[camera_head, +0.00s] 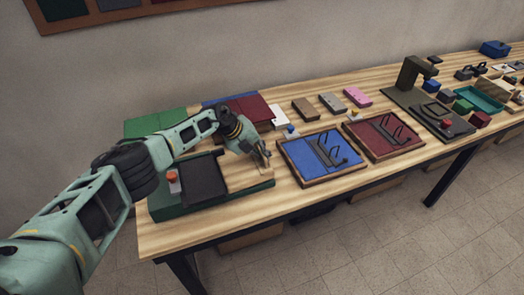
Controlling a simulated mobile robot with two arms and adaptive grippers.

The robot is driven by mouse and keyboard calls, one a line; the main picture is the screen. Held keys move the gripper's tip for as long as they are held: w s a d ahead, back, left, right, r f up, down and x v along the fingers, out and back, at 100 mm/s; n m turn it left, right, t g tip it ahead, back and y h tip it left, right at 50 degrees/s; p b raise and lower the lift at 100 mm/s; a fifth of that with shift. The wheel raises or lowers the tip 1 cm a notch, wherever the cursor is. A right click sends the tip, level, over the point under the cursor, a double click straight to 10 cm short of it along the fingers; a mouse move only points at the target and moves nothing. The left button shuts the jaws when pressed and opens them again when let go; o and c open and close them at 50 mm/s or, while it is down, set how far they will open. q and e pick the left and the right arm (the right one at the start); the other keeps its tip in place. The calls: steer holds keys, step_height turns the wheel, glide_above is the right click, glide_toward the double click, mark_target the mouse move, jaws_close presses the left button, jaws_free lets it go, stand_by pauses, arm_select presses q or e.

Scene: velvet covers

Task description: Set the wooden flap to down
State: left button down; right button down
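A low green base (205,203) stands at the near left of the wooden table. It carries a dark panel (204,180) and, to the right of that, a light wooden piece (238,176) that looks like the wooden flap. The wooden piece seems to lie roughly flat, but its exact tilt is hard to tell. My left gripper (262,158) is at the right end of the wooden piece, pointing down and to the right. Whether it touches is unclear. Its fingers are small and I cannot tell how far apart they are. My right gripper is not in view.
A blue tray (308,176) and a dark red tray (368,152) lie close to the right on the table (285,196). Several small boxes and a dark stand (418,72) are farther right.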

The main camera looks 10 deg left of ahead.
arm_select(q)
steer(key=shift+s+a+f, duration=0.15)
steer(key=shift+a+f, duration=0.1)
steer(key=shift+f, duration=0.25)
steer(key=c, duration=2.5)
jaws_free()
steer(key=o, duration=0.7)
steer(key=shift+s+a+r, duration=0.15)
steer(key=shift+a+r, duration=0.05)
steer(key=shift+d+r, duration=0.1)
steer(key=shift+d, duration=0.1)
steer(key=shift+a+r, duration=0.2)
steer(key=shift+r, duration=0.15)
steer(key=v, duration=1.1)
steer(key=shift+a, duration=0.15)
